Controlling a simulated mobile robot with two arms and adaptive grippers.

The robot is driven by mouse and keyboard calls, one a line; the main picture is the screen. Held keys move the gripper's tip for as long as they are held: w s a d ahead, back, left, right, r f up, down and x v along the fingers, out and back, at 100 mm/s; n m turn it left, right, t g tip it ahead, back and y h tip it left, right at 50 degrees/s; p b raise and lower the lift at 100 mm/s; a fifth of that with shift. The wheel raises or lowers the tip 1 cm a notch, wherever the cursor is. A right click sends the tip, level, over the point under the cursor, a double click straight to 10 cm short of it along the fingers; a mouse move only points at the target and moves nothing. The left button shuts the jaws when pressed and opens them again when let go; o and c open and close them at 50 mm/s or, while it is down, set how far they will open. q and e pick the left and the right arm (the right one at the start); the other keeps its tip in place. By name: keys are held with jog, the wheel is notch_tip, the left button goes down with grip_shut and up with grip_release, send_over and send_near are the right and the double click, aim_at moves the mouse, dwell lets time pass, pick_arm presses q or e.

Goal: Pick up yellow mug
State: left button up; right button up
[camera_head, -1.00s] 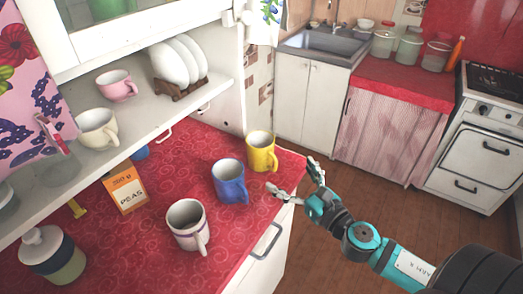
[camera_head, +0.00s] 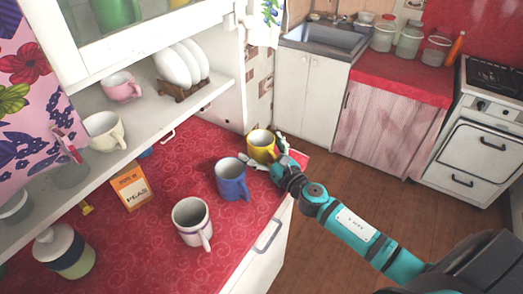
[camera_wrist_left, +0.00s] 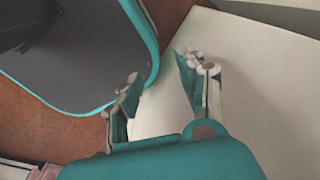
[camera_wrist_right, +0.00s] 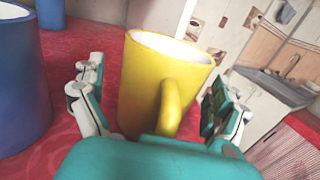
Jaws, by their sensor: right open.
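The yellow mug (camera_head: 261,146) stands upright near the far right corner of the red counter. My right gripper (camera_head: 276,158) is at the mug, partly overlapping it in the head view. In the right wrist view the mug (camera_wrist_right: 160,85) stands between the open fingers of my right gripper (camera_wrist_right: 158,108), its handle towards the palm. A gap shows on each side, so the fingers do not appear to touch it. My left gripper (camera_wrist_left: 158,95) shows in the left wrist view, open and empty, above a pale surface; it is not in the head view.
A blue mug (camera_head: 231,180) stands close beside the yellow mug, left of my right gripper. A white mug (camera_head: 191,222) and an orange peas box (camera_head: 131,187) are on the red counter (camera_head: 200,148). A shelf (camera_head: 150,122) with cups overhangs the counter's back.

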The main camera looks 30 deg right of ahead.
jog(key=shift+w, duration=0.15)
jog(key=shift+c, duration=1.2)
jog(key=c, duration=1.3)
jog(key=shift+o, duration=0.2)
jog(key=shift+r, duration=0.15)
